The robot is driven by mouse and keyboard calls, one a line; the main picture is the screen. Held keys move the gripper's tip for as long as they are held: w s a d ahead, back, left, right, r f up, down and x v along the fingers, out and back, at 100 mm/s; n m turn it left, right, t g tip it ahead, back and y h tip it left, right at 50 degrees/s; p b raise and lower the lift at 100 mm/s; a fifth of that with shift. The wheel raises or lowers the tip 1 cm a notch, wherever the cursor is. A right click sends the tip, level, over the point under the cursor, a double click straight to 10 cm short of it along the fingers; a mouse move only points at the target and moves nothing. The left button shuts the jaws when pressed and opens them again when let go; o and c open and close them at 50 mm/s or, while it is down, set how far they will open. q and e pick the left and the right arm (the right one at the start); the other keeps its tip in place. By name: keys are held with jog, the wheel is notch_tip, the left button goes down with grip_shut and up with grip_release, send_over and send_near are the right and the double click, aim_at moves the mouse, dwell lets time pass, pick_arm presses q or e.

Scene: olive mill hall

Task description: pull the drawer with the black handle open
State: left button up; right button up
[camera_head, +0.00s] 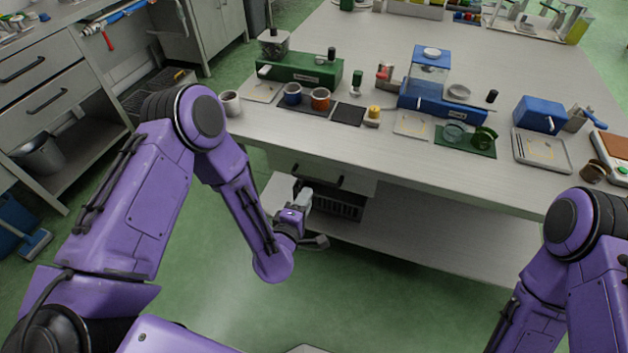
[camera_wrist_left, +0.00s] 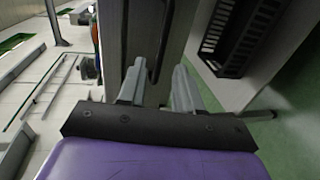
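The drawer (camera_head: 352,186) is a pale grey front under the worktop, and it looks shut. Its black handle (camera_wrist_left: 162,45) is a bar that runs up and down in the left wrist view. My left gripper (camera_head: 303,194) is in front of the drawer, just below the worktop edge. In the left wrist view the two fingers of my left gripper (camera_wrist_left: 158,78) stand apart. The end of the handle shows between them, with gaps at its sides; I cannot tell whether they touch it. My right arm shows at the lower right, but its gripper is out of view.
The long worktop (camera_head: 300,125) above carries cups, a green tray, blue devices and mats. A lower shelf (camera_head: 430,245) runs beneath, with a dark crate (camera_head: 340,204) under the drawer. Grey cabinets (camera_head: 45,90) stand at the left. Green floor in front is free.

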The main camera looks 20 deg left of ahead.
aim_at(316, 179)
pick_arm(q)
jog(key=w, duration=0.3)
jog(key=w+f, duration=0.1)
jog(key=w, duration=0.2)
jog(key=w+f, duration=0.1)
jog(key=w, duration=0.2)
jog(key=shift+w+d+p, duration=0.1)
jog(key=shift+w+p, duration=0.15)
jog(key=shift+p, duration=0.1)
grip_shut()
